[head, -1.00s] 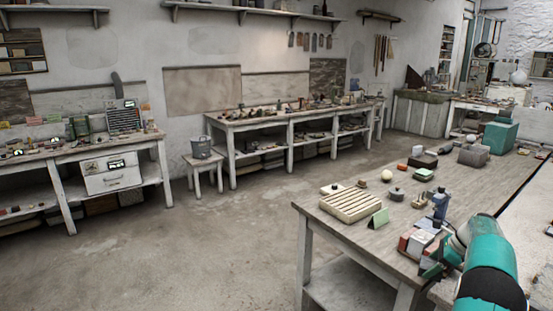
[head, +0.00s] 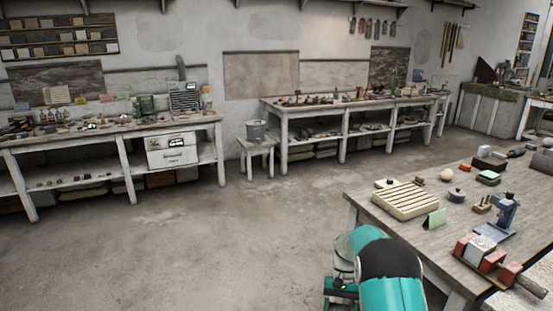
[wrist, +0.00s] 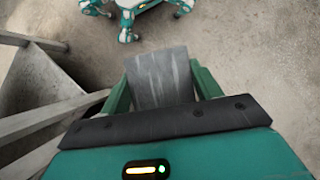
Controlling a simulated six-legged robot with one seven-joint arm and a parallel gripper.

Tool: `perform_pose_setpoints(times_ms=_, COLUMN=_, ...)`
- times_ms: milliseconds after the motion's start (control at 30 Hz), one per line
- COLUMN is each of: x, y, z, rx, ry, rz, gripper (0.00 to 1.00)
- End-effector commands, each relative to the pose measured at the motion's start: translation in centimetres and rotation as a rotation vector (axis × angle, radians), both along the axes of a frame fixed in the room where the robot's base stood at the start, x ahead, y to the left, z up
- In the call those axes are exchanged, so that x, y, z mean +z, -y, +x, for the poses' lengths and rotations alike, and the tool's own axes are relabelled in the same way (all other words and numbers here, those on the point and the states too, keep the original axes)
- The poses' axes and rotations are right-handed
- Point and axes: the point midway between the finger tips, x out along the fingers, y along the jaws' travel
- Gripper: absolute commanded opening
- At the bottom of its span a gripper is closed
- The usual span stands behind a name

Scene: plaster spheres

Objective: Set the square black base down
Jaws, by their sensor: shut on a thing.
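My gripper (wrist: 162,84) is in the wrist view, its two green fingers shut on a flat, square-looking piece (wrist: 158,70). I take this piece for the square black base, though it looks dark grey and streaked here. It is held above the bare floor, and its lower end is hidden by the gripper body. In the head view my gripper (head: 341,288) is low, left of the front table's near corner and partly hidden by my arm. The held base cannot be made out clearly there.
The front table (head: 368,212) carries a slatted cream tray (head: 405,200), a green folded card (head: 434,219), a blue tool (head: 507,212) and several small items. Benches line the back wall, with a bucket on a stool (head: 256,146). The floor between is clear.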

Motion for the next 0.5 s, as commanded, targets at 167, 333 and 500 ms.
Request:
perform_pose_setpoints(times_ms=167, x=-0.7, y=-3.2, z=-1.6, rx=0.194, ry=0.001, rz=-0.001, gripper=0.24)
perform_pose_setpoints(times_ms=333, x=-0.9, y=-3.7, z=-1.9, rx=0.237, ry=0.003, rz=-0.001, gripper=0.24)
perform_pose_setpoints(times_ms=500, x=-1.2, y=-3.7, z=-2.0, rx=0.235, ry=0.002, rz=0.000, gripper=0.25)
